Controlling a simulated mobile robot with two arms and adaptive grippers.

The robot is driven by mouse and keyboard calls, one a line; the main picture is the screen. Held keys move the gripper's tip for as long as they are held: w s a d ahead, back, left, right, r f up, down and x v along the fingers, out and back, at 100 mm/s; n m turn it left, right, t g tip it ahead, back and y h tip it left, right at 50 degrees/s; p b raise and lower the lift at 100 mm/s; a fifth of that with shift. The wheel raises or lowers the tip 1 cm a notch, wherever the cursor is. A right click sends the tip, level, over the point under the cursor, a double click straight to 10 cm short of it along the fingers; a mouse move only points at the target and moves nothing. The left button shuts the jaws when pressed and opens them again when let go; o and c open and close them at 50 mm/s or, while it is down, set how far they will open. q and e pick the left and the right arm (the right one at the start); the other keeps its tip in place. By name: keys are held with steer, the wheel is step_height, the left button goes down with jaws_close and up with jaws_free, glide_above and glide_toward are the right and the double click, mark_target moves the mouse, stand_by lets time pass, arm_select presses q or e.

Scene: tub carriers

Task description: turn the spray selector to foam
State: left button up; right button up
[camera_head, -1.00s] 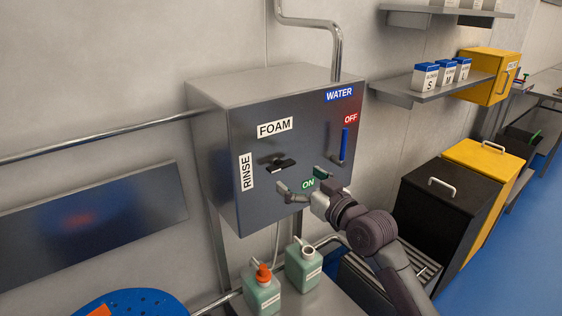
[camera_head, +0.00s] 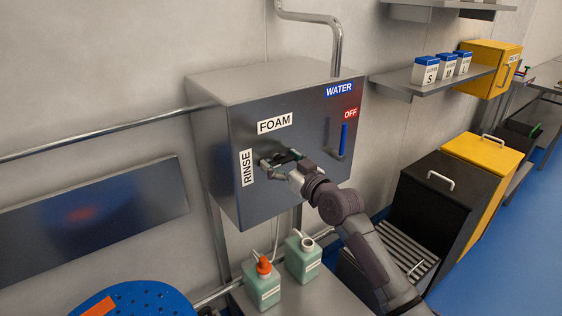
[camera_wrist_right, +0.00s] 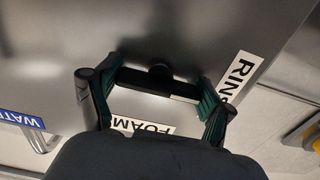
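The spray selector, a black bar-shaped knob (camera_wrist_right: 150,82), is on the front of the grey metal box (camera_head: 225,170). A pale mark on the bar lies on its RINSE-label side in the right wrist view. My right gripper (camera_head: 279,160) is at the knob; in the right wrist view its fingers (camera_wrist_right: 160,80) are spread wide, one near each end of the bar. I cannot tell whether they touch it. The FOAM label (camera_head: 275,123) is above the knob and the RINSE label (camera_head: 247,168) is left of it. My left gripper is not in view.
A blue water lever (camera_head: 343,140) stands upright below the OFF label (camera_head: 350,113). The ON label is hidden behind my arm. Two green bottles (camera_head: 264,288) (camera_head: 303,260) stand below the box. Black and yellow bins (camera_head: 437,200) (camera_head: 488,160) are at the right.

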steer(key=c, duration=0.4)
steer(key=m, duration=0.4)
steer(key=shift+m+p, duration=0.3)
steer(key=m+p, duration=0.1)
steer(key=m, duration=0.2)
steer(key=shift+m, duration=0.3)
steer(key=m+p, duration=0.1)
steer(key=m, duration=0.3)
steer(key=shift+r+m, duration=0.1)
steer(key=shift+m, duration=0.2)
steer(key=m+p, duration=0.2)
steer(key=m, duration=0.3)
